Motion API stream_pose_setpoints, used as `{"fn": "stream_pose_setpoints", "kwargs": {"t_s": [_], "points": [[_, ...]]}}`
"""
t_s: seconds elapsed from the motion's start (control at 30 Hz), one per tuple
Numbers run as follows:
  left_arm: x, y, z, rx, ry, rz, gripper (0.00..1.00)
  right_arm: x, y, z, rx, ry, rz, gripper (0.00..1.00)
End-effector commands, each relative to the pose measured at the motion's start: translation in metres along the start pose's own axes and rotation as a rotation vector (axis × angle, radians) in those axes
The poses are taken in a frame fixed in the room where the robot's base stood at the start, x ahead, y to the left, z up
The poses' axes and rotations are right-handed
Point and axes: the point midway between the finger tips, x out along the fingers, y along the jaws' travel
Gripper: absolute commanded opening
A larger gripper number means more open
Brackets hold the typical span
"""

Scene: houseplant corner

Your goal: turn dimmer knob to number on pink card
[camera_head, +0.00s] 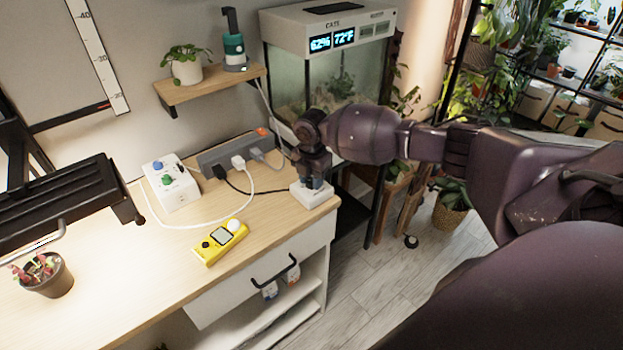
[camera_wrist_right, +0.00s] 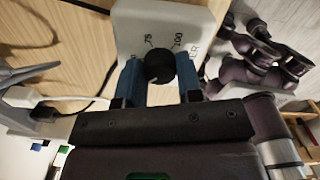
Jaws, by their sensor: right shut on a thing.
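The dimmer is a small white box (camera_head: 313,197) at the right front corner of the wooden desk. Its round black knob (camera_wrist_right: 159,68) shows in the right wrist view, with 75 and 100 printed beyond it; a mark to its left is partly covered. I cannot make out where the knob points. My right gripper (camera_head: 314,183) points down onto the box from above. Its blue fingers (camera_wrist_right: 160,72) are shut on the knob, one on each side. My left gripper is not in view. I see no pink card in either view.
A grey power strip (camera_head: 232,151) with plugs and cables lies behind the dimmer. A white box with coloured buttons (camera_head: 172,185) and a yellow meter (camera_head: 220,243) lie to the left. A glass terrarium (camera_head: 335,75) stands behind. The desk's right edge is close to the dimmer.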

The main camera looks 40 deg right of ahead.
Motion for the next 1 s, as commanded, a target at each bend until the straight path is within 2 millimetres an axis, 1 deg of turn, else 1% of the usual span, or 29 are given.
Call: {"fn": "stream_pose_setpoints", "kwargs": {"t_s": [0.2, 0.4, 0.97, 1.0], "points": [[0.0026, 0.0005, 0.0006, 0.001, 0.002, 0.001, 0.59, -0.0001, 0.0002, 0.0000, -0.127, 0.001, 0.000, 0.10], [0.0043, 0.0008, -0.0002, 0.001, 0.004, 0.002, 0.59, -0.0005, 0.0003, 0.0000, -0.196, 0.001, 0.000, 0.10], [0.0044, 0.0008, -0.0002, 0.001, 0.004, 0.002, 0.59, -0.0009, 0.0004, 0.0001, -0.226, 0.000, 0.001, 0.10], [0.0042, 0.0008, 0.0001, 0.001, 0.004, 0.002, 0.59, -0.0009, 0.0004, 0.0001, -0.225, 0.000, 0.001, 0.36]]}}
